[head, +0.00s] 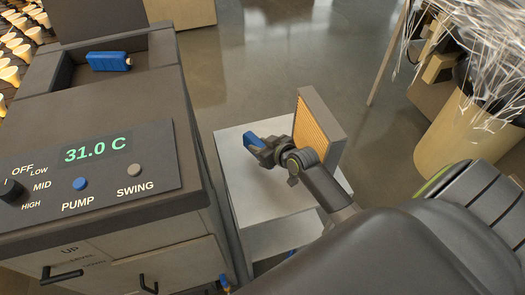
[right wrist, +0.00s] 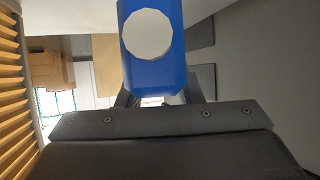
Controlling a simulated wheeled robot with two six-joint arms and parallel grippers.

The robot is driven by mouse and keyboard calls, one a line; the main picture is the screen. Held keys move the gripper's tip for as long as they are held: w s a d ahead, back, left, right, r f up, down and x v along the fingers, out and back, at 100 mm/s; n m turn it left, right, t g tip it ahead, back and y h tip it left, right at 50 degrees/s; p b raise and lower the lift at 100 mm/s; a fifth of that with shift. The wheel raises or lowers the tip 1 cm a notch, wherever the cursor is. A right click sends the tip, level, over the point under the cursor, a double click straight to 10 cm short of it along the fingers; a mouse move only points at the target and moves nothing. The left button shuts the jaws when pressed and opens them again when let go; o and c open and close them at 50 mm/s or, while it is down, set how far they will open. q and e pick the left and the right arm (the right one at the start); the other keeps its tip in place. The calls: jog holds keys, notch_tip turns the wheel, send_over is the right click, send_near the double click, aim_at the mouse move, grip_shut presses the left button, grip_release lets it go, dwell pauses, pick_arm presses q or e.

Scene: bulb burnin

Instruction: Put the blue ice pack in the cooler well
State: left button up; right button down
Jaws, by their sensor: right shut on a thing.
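A blue ice pack (head: 254,140) is held by my right gripper (head: 262,150) above the light side table. In the right wrist view the blue pack (right wrist: 150,72) fills the top middle with a white round spot on its face, and the fingers behind it are mostly hidden. The cooler well (head: 62,75) is a dark recess at the top of the grey cabinet in the head view, to the left of my gripper. Another blue block (head: 108,61) with a pale orange end lies at the well. My left gripper is not in view.
The cabinet's control panel (head: 95,165) reads 31.0 C, with a knob, PUMP and SWING buttons. An upright tan-faced filter panel (head: 317,130) stands beside my gripper on the side table (head: 232,150). A tan bin (head: 460,130) with pale strands stands at right. Rows of bulbs (head: 15,48) are at far left.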

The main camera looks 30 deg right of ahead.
jog(key=shift+f, duration=1.85)
jog(key=c, duration=1)
grip_release()
jog(key=shift+s+f, duration=0.1)
jog(key=shift+f, duration=0.05)
